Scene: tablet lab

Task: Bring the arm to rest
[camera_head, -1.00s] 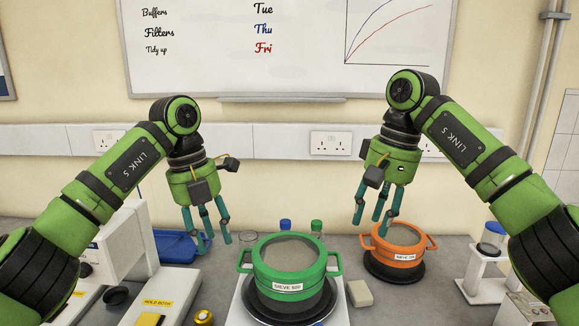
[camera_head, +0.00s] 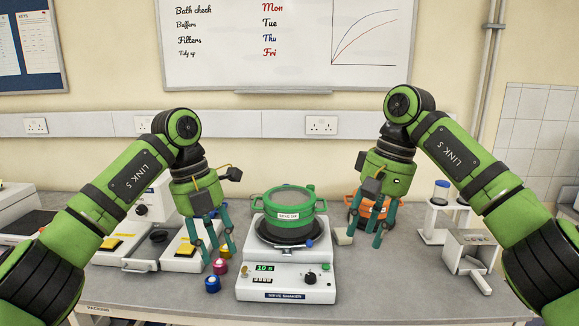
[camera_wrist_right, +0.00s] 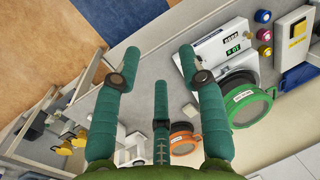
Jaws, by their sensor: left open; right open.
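My left gripper (camera_head: 212,245) is open and empty above the bench, left of the sieve shaker. My right gripper (camera_head: 370,232) is open and empty, in front of the orange sieve. Its spread teal fingers (camera_wrist_right: 157,85) fill the middle of the right wrist view with nothing between them. Both arms are raised and bent, with the grippers hanging downward. Neither gripper visibly touches anything.
A white sieve shaker (camera_head: 272,284) with the green sieve (camera_head: 290,222) on top stands between my grippers. The orange sieve (camera_head: 352,200) is partly hidden behind my right gripper. Small capped jars (camera_head: 212,284) stand left of the shaker. A white stand (camera_head: 437,220) is at the right.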

